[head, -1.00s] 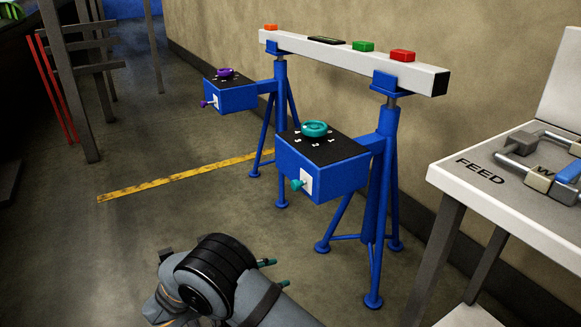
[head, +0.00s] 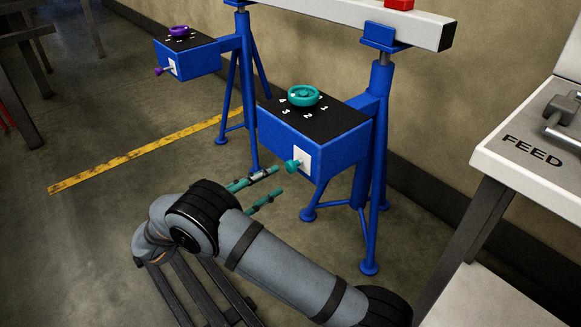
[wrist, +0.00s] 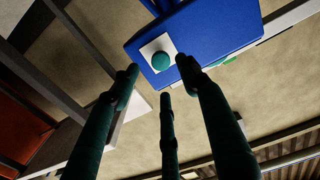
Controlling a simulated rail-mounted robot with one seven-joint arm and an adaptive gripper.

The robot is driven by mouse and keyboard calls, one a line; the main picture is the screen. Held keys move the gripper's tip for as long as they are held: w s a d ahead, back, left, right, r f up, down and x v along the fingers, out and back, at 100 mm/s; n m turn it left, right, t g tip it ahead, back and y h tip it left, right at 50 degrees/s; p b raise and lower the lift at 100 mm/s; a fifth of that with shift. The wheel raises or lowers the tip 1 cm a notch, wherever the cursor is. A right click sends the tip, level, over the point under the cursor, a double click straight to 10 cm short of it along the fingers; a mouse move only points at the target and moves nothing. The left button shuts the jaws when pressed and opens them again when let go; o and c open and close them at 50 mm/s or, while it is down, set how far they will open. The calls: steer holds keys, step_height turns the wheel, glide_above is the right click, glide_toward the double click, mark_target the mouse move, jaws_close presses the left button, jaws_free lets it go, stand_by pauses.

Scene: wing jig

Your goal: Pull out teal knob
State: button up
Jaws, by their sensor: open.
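The teal knob (head: 292,166) sticks out from a white plate (head: 303,161) on the front face of the nearer blue box (head: 282,138). The knob also shows in the wrist view (wrist: 161,61), as a round end on the white square, between the tips of my fingers in the picture. My gripper (head: 278,181), with slim teal fingers, is open and empty. In the head view it is left of the knob and slightly below it, apart from it. In the wrist view three dark fingers (wrist: 160,76) point up toward the box.
A teal dial (head: 304,96) sits on the nearer box's black top. Farther left is a similar blue box with a purple knob (head: 158,71) and purple dial (head: 179,32). Blue stand legs (head: 369,228) rise behind the nearer box. A white FEED table (head: 535,150) stands right.

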mark_target(289, 168)
steer(key=b+x, duration=0.1)
steer(key=x, duration=0.7)
steer(key=shift+w+b, duration=0.1)
steer(key=shift+b, duration=0.2)
steer(key=shift+c, duration=0.7)
jaws_close()
